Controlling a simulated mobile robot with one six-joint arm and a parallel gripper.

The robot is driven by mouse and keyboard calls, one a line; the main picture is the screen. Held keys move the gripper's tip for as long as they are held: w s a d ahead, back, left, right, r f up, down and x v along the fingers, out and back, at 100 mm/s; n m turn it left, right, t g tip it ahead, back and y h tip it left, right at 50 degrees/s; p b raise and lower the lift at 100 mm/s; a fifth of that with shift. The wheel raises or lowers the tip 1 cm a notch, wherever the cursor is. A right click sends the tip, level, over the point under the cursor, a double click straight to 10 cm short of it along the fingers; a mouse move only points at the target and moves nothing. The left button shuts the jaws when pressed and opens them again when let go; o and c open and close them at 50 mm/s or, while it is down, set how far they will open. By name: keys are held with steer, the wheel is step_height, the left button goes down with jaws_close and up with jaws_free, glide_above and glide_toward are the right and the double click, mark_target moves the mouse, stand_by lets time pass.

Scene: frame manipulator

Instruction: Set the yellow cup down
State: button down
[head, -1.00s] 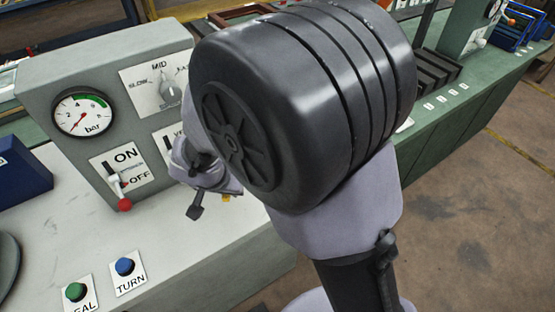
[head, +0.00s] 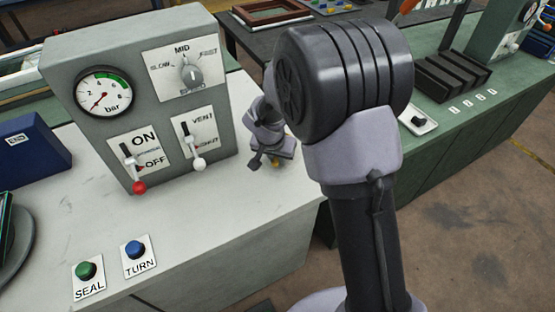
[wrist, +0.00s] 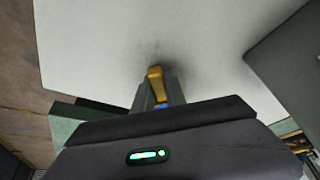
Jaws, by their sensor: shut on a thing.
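The yellow cup (wrist: 155,76) shows only as a narrow yellow piece at my gripper's tip in the wrist view. In the head view a small yellow bit (head: 275,162) shows below the wrist. My gripper (wrist: 156,96) is shut on it, over the white table top (wrist: 130,35). In the head view my gripper (head: 262,161) is small and partly behind my arm, just right of the control box. Most of the cup is hidden, and I cannot tell whether it touches the table.
The grey control box (head: 120,60), with a gauge, a dial and two levers, stands left of my gripper. SEAL (head: 86,271) and TURN (head: 134,249) buttons sit at the table's front. A green bench (head: 470,130) with a black rack stands at right.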

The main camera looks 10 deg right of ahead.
steer(key=shift+r, duration=0.1)
steer(key=c, duration=1.4)
jaws_free()
steer(key=shift+o, duration=0.2)
